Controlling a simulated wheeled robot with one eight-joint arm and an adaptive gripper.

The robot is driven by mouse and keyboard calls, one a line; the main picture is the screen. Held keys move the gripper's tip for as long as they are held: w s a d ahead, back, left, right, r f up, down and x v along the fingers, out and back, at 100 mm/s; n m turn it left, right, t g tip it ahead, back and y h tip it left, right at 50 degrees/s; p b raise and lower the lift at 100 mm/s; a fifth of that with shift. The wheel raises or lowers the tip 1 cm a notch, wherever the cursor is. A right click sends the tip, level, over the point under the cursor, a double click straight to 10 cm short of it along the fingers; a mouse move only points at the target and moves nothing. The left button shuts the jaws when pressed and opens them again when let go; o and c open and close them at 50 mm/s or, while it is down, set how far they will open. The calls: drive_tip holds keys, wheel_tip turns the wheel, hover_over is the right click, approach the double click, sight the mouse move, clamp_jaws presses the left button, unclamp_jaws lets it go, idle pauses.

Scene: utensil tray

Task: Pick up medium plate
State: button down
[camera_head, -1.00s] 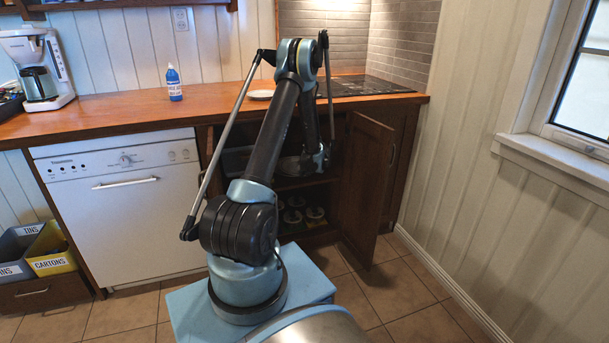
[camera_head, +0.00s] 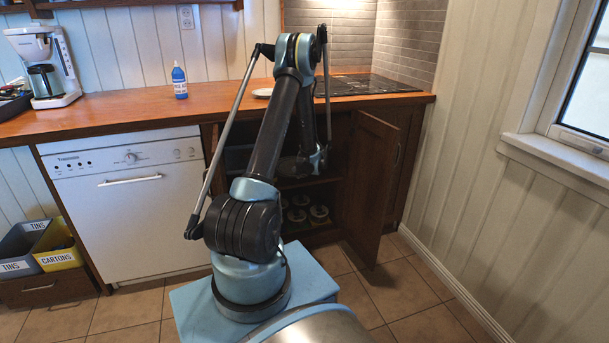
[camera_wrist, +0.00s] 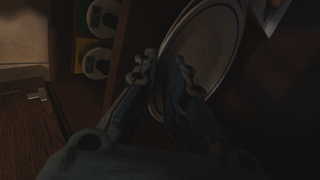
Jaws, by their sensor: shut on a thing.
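A pale plate with a thin dark band near its rim (camera_wrist: 205,45) fills the upper middle of the wrist view, seen in dim light. My gripper (camera_wrist: 160,72) has its two fingers on either side of the plate's near-left rim and is shut on it. In the head view the end of my arm reaches into the open lower cabinet; the fingers and held plate are hard to make out there. Another white plate (camera_head: 263,92) lies on the counter, partly hidden behind my arm.
The open cabinet door (camera_head: 368,185) stands right of my arm. Several white-topped cans (camera_head: 318,212) stand low in the cabinet; some show in the wrist view (camera_wrist: 97,63). The dishwasher (camera_head: 128,205) is left. The wooden counter (camera_head: 120,110) runs above.

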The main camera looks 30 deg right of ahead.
drive_tip(key=shift+a, duration=0.25)
drive_tip(key=c, duration=1.6)
unclamp_jaws()
drive_tip(key=shift+o, duration=0.2)
drive_tip(key=d+v, duration=0.1)
drive_tip(key=v, duration=1)
drive_tip(key=shift+s+a+r, duration=0.3)
drive_tip(key=shift+a, duration=0.2)
drive_tip(key=shift+c, duration=1.2)
